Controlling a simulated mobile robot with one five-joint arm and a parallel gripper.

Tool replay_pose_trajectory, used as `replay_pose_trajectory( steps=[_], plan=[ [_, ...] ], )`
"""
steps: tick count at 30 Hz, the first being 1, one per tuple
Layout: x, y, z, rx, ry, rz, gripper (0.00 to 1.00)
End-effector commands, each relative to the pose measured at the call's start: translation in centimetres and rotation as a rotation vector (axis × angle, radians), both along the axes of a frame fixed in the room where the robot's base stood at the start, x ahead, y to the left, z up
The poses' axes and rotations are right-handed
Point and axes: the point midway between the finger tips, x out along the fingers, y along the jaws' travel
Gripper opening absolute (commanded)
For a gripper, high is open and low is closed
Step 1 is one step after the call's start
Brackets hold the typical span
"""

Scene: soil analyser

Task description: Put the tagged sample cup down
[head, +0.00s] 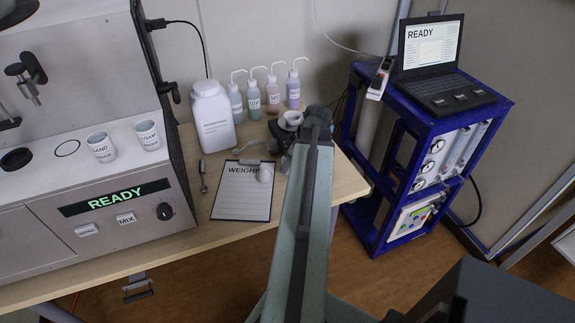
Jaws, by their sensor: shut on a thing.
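My arm reaches away from me to the right end of the bench. My gripper (284,132) is at the back right of the bench, partly hidden by my own arm. It is shut on a white cup (292,118), which looks roughly upright. No tag can be made out on it at this size. I cannot tell whether the cup's base touches anything below. Two white cups, labelled SAND (101,147) and LOAM (147,135), stand on the analyser's top at the left.
The analyser (130,215) reads READY. A clipboard (240,205) headed WEIGH with a small pale object (265,174), a spoon (203,177), a white jug (212,118) and several wash bottles (253,97) occupy the bench. A blue cart (405,115) with a laptop (435,75) stands right.

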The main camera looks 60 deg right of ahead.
Motion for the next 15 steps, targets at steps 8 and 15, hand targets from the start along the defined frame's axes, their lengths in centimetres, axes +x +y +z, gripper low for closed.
replay_pose_trajectory(
  steps=[8, 15],
  plan=[
    [0.0, 0.0, 0.8, 0.000, 0.000, 0.001, 0.00],
    [0.1, 0.0, 2.5, 0.000, 0.000, 0.001, 0.00]
  ],
)
